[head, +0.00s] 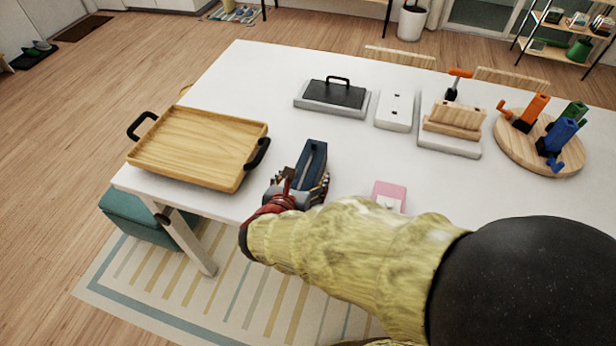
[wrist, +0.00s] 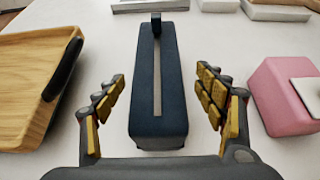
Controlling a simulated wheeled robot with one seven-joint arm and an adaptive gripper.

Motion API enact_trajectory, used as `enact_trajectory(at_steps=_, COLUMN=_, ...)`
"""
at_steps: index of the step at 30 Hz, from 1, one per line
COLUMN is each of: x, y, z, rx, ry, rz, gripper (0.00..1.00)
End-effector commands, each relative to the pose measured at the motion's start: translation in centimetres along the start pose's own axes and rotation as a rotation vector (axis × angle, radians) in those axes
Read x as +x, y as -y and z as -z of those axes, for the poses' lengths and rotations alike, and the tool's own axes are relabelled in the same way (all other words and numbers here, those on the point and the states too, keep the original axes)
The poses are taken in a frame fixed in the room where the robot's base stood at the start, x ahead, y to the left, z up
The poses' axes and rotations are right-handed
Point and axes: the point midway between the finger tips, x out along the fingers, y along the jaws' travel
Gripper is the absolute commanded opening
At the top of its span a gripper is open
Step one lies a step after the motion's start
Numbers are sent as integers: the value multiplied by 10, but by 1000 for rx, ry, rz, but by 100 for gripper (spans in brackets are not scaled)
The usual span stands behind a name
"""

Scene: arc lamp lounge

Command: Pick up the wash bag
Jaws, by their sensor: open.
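The wash bag (head: 311,160) is a long dark blue block-shaped bag with a grey zip strip along its top. It lies on the white table between the wooden tray and a pink item. In the wrist view the wash bag (wrist: 158,90) stands in the middle, with a small dark tab at its far end. My gripper (head: 300,185) is at the bag's near end. In the wrist view my gripper (wrist: 163,95) is open, one yellow-padded finger on each side of the bag, with visible gaps. My arm hides part of the table's near edge in the head view.
A wooden tray (head: 195,150) with black handles is at the left. A pink box (wrist: 285,95) is close at the right. A grey-black lidded thing (head: 333,95), a white plate (head: 396,110), a wooden block stand (head: 455,122) and a round board (head: 510,150) stand farther back.

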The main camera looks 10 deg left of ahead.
Motion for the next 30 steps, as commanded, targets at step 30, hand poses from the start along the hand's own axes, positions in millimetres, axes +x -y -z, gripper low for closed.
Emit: enact_trajectory(at_steps=30, x=46, y=-3, z=-2, rx=1, ry=0, rz=0, gripper=46)
